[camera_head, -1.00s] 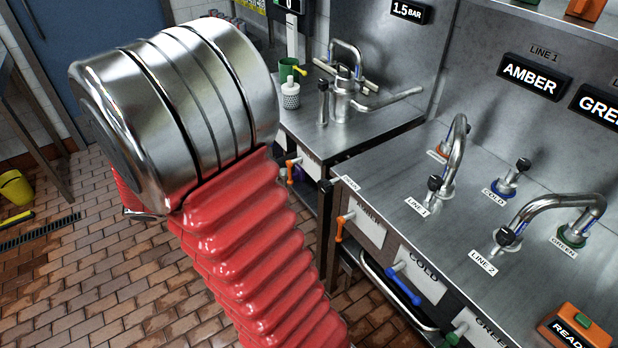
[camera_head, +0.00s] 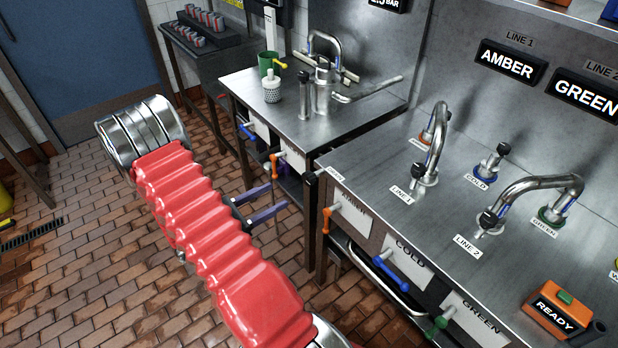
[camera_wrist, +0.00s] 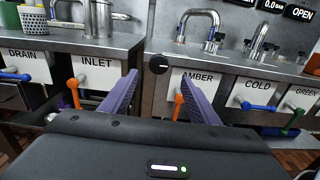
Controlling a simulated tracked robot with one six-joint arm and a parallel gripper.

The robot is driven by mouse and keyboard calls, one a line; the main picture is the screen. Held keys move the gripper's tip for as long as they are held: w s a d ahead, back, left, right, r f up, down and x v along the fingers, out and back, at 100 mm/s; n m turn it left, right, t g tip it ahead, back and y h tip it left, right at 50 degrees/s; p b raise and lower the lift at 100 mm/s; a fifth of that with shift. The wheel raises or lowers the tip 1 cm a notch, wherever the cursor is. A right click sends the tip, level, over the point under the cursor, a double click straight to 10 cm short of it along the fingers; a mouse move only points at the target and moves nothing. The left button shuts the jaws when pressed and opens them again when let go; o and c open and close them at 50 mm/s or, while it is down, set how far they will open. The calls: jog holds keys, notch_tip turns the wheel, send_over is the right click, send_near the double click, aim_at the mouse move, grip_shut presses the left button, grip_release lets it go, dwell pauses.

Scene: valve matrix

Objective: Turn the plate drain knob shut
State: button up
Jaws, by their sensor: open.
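The drain plate (camera_wrist: 24,62) is a white panel marked DRAIN at the left of the wrist view. Its blue lever knob (camera_wrist: 14,77) lies about level across it. The blue knob also shows in the head view (camera_head: 246,132), on the far bench's front. My gripper (camera_head: 277,198) has purple fingers, apart and empty, in front of the gap between the two benches. In the wrist view my gripper (camera_wrist: 158,74) points between the INLET and AMBER plates, well to the right of the drain knob.
An orange lever (camera_wrist: 74,92) hangs on the INLET plate, between the drain knob and my left finger. A black round knob (camera_wrist: 158,63) shows between my fingers. The AMBER plate's orange lever (camera_wrist: 178,106) is near my right finger. Open tiled floor (camera_head: 90,240) lies left of my arm.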

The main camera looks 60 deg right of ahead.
aim_at(306, 179)
jog(key=shift+d+f, duration=0.1)
jog(key=shift+f, duration=0.1)
jog(key=shift+d, duration=0.1)
jog(key=x, duration=1.3)
jog(key=shift+s+d+r, duration=0.15)
jog(key=shift+d+r, duration=0.05)
jog(key=shift+d, duration=0.05)
jog(key=shift+c, duration=0.5)
jog(key=c, duration=0.9)
